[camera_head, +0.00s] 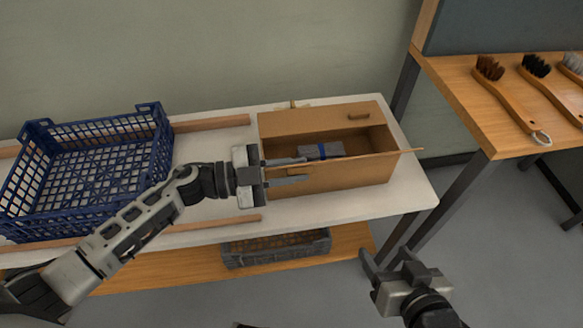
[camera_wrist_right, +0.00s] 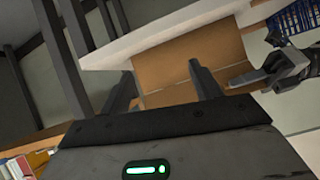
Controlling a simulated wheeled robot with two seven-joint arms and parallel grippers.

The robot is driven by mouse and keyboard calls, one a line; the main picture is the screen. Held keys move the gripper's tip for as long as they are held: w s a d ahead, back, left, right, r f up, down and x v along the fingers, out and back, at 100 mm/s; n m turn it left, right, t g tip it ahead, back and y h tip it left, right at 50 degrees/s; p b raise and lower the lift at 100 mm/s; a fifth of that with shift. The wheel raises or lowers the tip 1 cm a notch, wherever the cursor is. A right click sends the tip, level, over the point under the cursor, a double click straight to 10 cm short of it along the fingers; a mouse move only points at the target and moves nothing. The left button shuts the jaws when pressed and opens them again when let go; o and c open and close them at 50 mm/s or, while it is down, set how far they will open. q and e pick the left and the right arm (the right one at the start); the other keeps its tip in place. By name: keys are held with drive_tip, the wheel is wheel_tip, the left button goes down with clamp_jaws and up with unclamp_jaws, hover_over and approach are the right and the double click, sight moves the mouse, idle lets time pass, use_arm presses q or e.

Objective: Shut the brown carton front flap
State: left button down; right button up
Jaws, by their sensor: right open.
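The brown carton (camera_head: 345,180) stands on the white table with its top open, and a grey item with a blue band (camera_head: 321,151) lies inside. Its back flap (camera_head: 315,119) stands up behind the opening. Its front flap (camera_head: 375,159) shows as a thin strip along the front edge, sticking out past the right side; its exact tilt is hard to tell. My left gripper (camera_head: 303,171) is at the carton's front left, fingers apart, one above and one below the flap's left end; contact is unclear. My right gripper (camera_head: 385,262) is open and empty in front of the table.
A blue plastic crate (camera_head: 75,128) stands on the table's left part, near wooden rails (camera_head: 210,123). A dark crate (camera_head: 277,250) sits on the lower shelf. A wooden bench (camera_head: 475,100) with several brushes is at the right. Floor between table and bench is clear.

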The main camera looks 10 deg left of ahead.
use_arm(q)
drive_tip(key=shift+w+a+r+n+p, duration=0.1)
drive_tip(key=shift+w+r+n+p, duration=0.25)
drive_tip(key=shift+n+p, duration=0.6)
drive_tip(key=shift+w+a+r+n+p, duration=0.1)
drive_tip(key=shift+w+r+n+p, duration=0.25)
drive_tip(key=shift+p, duration=0.75)
drive_tip(key=shift+w+a+n+p, duration=0.1)
drive_tip(key=shift+w+n+p, duration=0.05)
drive_tip(key=shift+n+p, duration=0.6)
drive_tip(key=shift+w+a+n+p, duration=0.1)
drive_tip(key=shift+w+n+p, duration=0.2)
drive_tip(key=shift+n, duration=0.45)
drive_tip(key=shift+w+a+n+p, duration=0.1)
drive_tip(key=shift+w+n+p, duration=0.2)
drive_tip(key=shift+n, duration=0.4)
use_arm(e)
drive_tip(key=shift+s+d+r+n+g+h, duration=0.2)
drive_tip(key=shift+d+r, duration=0.1)
drive_tip(key=shift+r, duration=0.25)
drive_tip(key=shift+s+d+r+n+g+h, duration=0.1)
drive_tip(key=shift+d+r+n+g, duration=0.15)
drive_tip(key=shift+r, duration=0.3)
drive_tip(key=shift+w+r, duration=0.1)
drive_tip(key=shift+c, duration=0.2)
